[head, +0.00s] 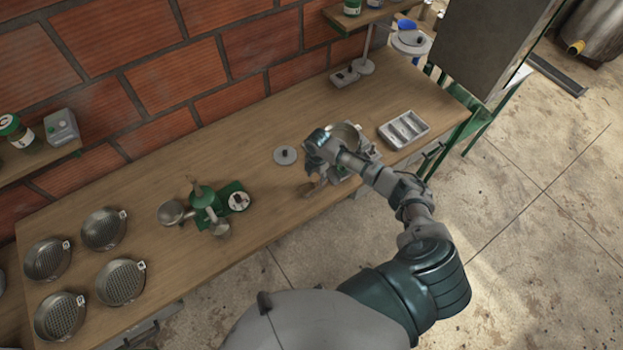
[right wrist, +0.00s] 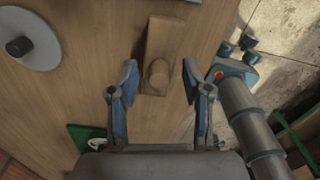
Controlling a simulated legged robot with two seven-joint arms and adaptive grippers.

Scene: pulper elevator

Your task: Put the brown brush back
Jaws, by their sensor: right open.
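The brown brush (right wrist: 160,58), a wooden block with a rounded knob, lies on the wooden workbench (right wrist: 75,105). In the right wrist view it sits ahead of and partly between the fingertips of my right gripper (right wrist: 158,85). The two blue-padded fingers are apart, with a gap on each side of the knob. In the head view the brush (head: 312,187) is small near the bench's front edge, just below my right gripper (head: 318,165), and partly hard to make out. My left gripper is in neither view.
A divided tray (head: 404,130) is to the right. The bench between stove and lid is clear.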

